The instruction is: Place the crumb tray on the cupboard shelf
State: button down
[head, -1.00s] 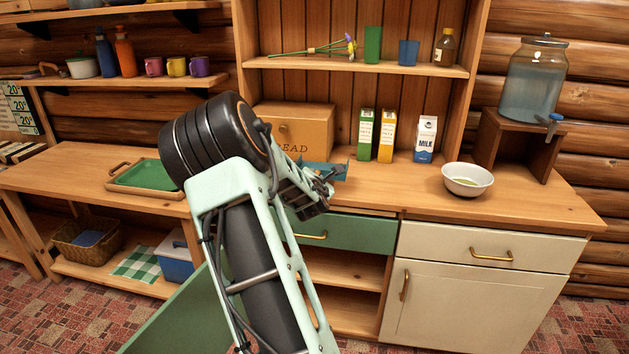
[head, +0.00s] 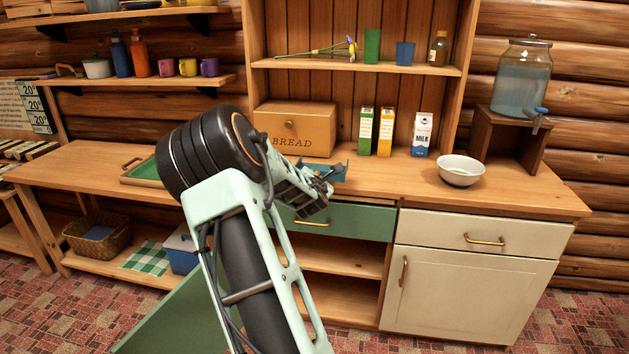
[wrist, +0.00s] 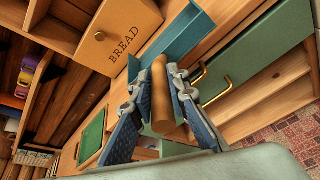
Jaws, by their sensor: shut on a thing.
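The crumb tray appears to be the teal, shallow-walled piece (wrist: 178,43) in the wrist view. A round wooden bar (wrist: 160,88), seemingly its handle, lies between the fingers of my gripper (wrist: 165,100), which is shut on it. In the head view my gripper (head: 322,188) is above the front of the counter, by the bread box. Only a small teal part of the tray (head: 331,173) shows there; my arm hides the rest. The open cupboard below the green drawer (head: 350,222) shows a wooden shelf (head: 345,260) and a floor beneath it.
The green cupboard door (head: 175,322) stands open at the lower left, partly behind my arm. The bread box (head: 295,128), cartons (head: 375,132) and a bowl (head: 460,170) stand on the counter. The cream cupboard (head: 455,290) at right is shut.

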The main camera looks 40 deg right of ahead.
jog(key=shift+s+a, duration=0.2)
jog(key=shift+a, duration=0.1)
